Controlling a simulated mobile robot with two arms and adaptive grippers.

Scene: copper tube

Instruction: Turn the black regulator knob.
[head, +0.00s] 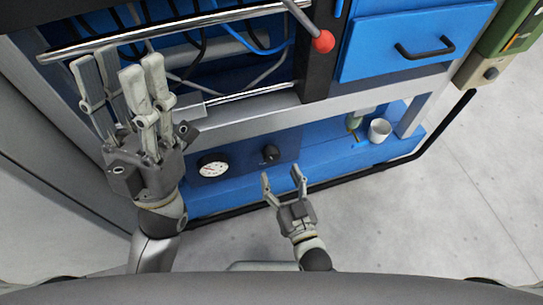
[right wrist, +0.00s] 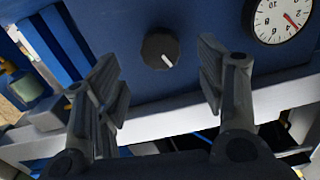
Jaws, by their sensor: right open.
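The black regulator knob (head: 270,153) sits on the dark blue panel low on the blue frame, right of the round gauge (head: 212,168) in the head view. In the right wrist view the knob (right wrist: 160,48) shows a white pointer line slanting down and right. My right gripper (head: 282,172) is open and empty in front of the panel. In the right wrist view, its fingers (right wrist: 158,72) stand either side of the knob, apart from it. My left gripper (head: 120,65) is raised at the left, its fingers spread and empty.
A white cup (head: 379,130) stands on the blue shelf right of the knob. A red-balled lever (head: 323,41) and a blue drawer (head: 410,42) are above. Loose cables hang behind the upper rail. The grey floor (head: 400,220) in front is clear.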

